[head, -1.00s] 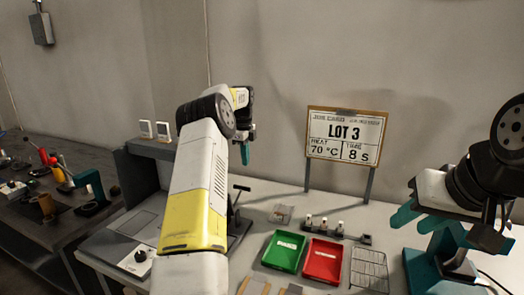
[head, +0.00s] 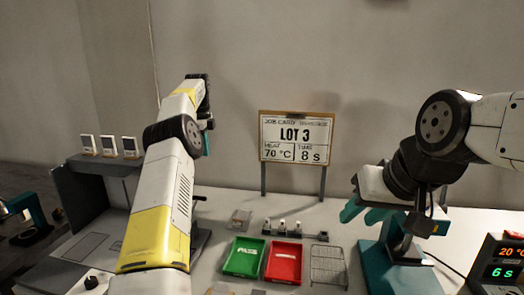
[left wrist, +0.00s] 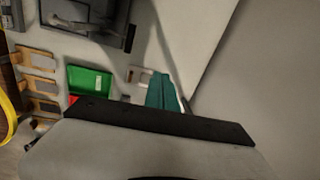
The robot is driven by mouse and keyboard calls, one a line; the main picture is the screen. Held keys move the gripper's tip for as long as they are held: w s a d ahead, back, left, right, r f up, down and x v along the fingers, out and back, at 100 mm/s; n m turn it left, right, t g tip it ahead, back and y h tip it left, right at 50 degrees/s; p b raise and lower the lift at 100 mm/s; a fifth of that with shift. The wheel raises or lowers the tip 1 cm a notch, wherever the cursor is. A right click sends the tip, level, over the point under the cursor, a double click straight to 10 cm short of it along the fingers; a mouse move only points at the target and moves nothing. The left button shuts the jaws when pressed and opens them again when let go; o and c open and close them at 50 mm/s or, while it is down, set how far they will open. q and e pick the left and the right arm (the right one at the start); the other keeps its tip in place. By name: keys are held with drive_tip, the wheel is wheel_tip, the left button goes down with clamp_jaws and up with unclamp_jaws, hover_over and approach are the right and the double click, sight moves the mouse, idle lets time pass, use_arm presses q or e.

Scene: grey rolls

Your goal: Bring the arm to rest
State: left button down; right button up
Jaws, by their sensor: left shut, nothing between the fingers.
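My left arm (head: 165,200) reaches up and forward on the left of the head view. My left gripper (head: 208,142) is above the bench by the back wall, left of the job card, with its teal fingers partly hidden behind the wrist. In the left wrist view its teal fingers (left wrist: 163,92) are together, with nothing seen between them. My right gripper (head: 365,212) hangs at the right over the bench, its teal fingers pointing left near a teal stand. Its finger gap is unclear.
A LOT 3 job card (head: 297,138) stands at the back. A green tray (head: 243,259), a red tray (head: 284,263) and a wire rack (head: 328,266) lie on the bench. The teal stand (head: 385,272) and a timer display (head: 500,262) are at right.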

use_arm(q)
drive_tip(key=s+d+r+n+t, duration=0.1)
drive_tip(key=s+d+r+n, duration=0.15)
drive_tip(key=r, duration=0.25)
drive_tip(key=s+d+r+n, duration=0.1)
drive_tip(key=s+d+r, duration=0.2)
drive_tip(key=r, duration=0.2)
drive_tip(key=s+d+r+n+t, duration=0.1)
drive_tip(key=s+d+r+n, duration=0.15)
drive_tip(key=s, duration=0.35)
drive_tip(key=s+d+r+n+t, duration=0.1)
drive_tip(key=s+d+r+n, duration=0.2)
drive_tip(key=s, duration=0.4)
drive_tip(key=s+d+f+n, duration=0.1)
drive_tip(key=s+f+n, duration=0.1)
drive_tip(key=s, duration=0.7)
drive_tip(key=s+d+f+n+t+h, duration=0.1)
drive_tip(key=s+d+f+n, duration=0.1)
drive_tip(key=s, duration=0.7)
drive_tip(key=s+d+f+n+t+h, duration=0.1)
drive_tip(key=s+f+n, duration=0.3)
drive_tip(key=s, duration=0.5)
drive_tip(key=shift+d+f, duration=0.45)
drive_tip(key=shift+f, duration=0.45)
